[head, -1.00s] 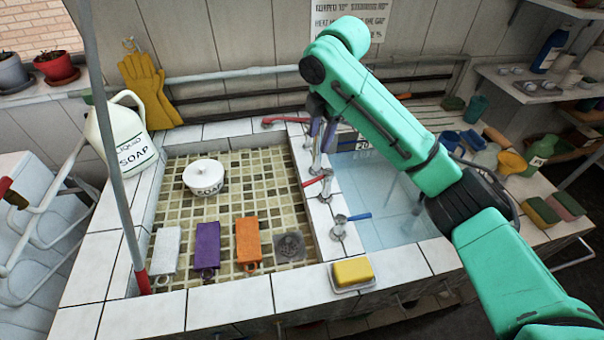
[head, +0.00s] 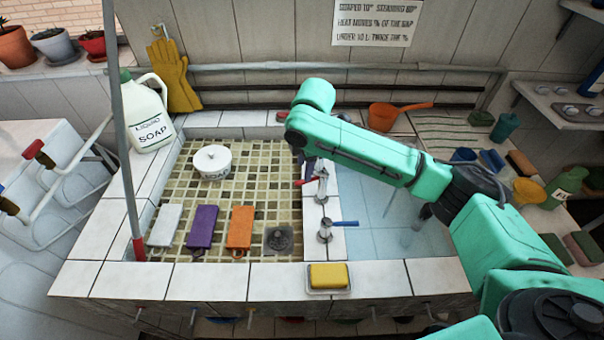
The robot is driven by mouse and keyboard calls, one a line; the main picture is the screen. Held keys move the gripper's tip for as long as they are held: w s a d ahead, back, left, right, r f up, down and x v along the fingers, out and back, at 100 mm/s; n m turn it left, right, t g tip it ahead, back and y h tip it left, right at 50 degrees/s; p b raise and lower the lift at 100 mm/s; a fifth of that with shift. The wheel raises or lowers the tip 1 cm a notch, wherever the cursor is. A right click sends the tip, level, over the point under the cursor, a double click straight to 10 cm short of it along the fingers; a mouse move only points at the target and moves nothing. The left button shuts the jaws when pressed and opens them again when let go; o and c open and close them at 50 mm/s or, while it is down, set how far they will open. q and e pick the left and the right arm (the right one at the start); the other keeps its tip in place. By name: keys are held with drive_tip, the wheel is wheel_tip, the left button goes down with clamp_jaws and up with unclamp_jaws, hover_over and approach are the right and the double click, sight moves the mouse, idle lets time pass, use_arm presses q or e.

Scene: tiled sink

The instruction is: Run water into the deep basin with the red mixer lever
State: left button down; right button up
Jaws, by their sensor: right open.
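The red mixer lever (head: 308,181) sticks out to the left from a metal tap on the white tiled divider between two basins. A second tap beside it has a blue lever (head: 345,223) pointing right. The right-hand basin (head: 375,243), with pale blue tiles, looks like the deep one; my arm covers part of it. I cannot tell whether water is running. My right gripper (head: 306,164) is open, just behind the red lever and close to it. My forearm partly hides its fingers, and I cannot tell whether they touch the lever. My left gripper is not in view.
The left basin has mosaic tiles (head: 190,190) with a white pot (head: 212,162) and white, purple and orange blocks. A soap jug (head: 147,115) stands at the left rim. Yellow soap (head: 328,276) lies at the front. An orange dipper (head: 383,116) is behind my arm.

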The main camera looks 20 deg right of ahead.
sight(304, 182)
drive_tip(key=f, duration=0.3)
drive_tip(key=w+f, duration=0.1)
drive_tip(key=f, duration=0.1)
drive_tip(key=shift+f, duration=0.25)
drive_tip(key=shift+d, duration=0.1)
clamp_jaws()
idle(0.9)
